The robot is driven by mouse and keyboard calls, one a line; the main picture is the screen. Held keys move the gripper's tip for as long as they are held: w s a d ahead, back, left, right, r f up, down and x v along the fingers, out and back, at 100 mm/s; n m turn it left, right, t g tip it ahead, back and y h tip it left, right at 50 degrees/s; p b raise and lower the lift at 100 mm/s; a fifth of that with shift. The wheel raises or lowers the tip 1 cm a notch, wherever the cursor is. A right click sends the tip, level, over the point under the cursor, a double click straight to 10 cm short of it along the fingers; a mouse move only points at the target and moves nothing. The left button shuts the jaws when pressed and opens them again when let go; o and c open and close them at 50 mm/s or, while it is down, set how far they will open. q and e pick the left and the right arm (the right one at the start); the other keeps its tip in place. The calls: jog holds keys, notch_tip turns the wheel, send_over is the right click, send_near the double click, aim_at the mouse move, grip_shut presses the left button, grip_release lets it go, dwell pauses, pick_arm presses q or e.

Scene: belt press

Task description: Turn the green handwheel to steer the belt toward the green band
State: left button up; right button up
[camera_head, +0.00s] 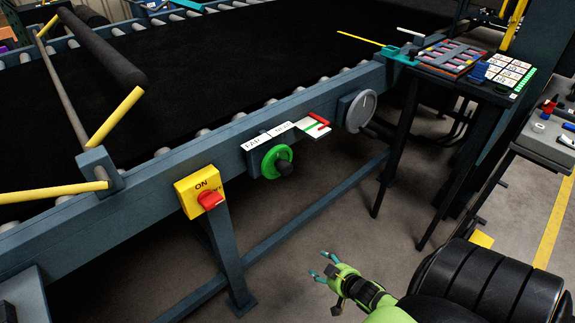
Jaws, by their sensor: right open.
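The green handwheel (270,158) with a dark knob is mounted on the front rail of the conveyor, below white labels (268,136). The black belt (220,75) runs over rollers above it. Right of the labels is a small gauge plate (313,129) with a green band and a red bracket-shaped part. My right gripper (319,266) is open and empty, low and in front of the conveyor, well apart from the handwheel. My left gripper is not in view.
A side table with a keypad (507,72) stands at the right. Floor is clear beneath the rail.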

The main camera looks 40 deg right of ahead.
jog(key=w+d+r+t, duration=0.15)
jog(key=w+r, duration=0.25)
jog(key=r, duration=0.4)
jog(key=w+d+r+t, duration=0.1)
jog(key=w+r+t, duration=0.2)
jog(key=w+r, duration=0.35)
jog(key=t+y, duration=0.3)
send_near(289, 170)
jog(key=shift+n, duration=0.3)
jog(key=w, duration=0.4)
jog(key=shift+a, duration=0.15)
jog(key=shift+w+a+p, duration=0.2)
jog(key=shift+w+p, duration=0.2)
jog(key=shift+w, duration=3)
jog(key=c, duration=1.1)
